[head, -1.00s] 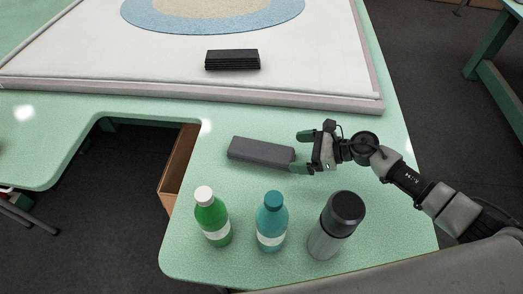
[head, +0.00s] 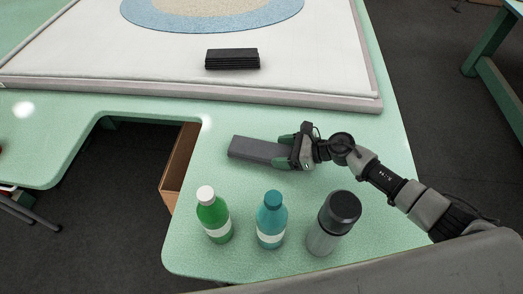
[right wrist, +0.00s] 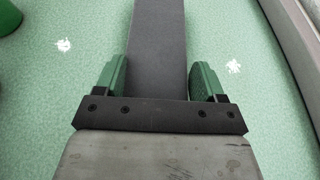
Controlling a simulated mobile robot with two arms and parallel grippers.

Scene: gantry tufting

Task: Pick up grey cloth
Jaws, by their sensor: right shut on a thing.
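The grey cloth (head: 254,149) is a long, flat, dark grey folded block on the green table, behind the bottles in the head view. My right gripper (head: 284,150) is at its right end, with one green finger on each long side. In the right wrist view the cloth (right wrist: 159,50) runs straight between the two fingers of the gripper (right wrist: 158,82). The gripper is shut on the cloth, which appears to rest on the table still. The cloth's right end is hidden under the gripper. My left gripper is not in view.
A green bottle (head: 213,216), a teal bottle (head: 270,220) and a grey flask with a dark lid (head: 333,224) stand in front of the cloth. A black folded stack (head: 232,59) lies on the white framed panel (head: 130,65) behind. The table (head: 370,135) has a cutout at left.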

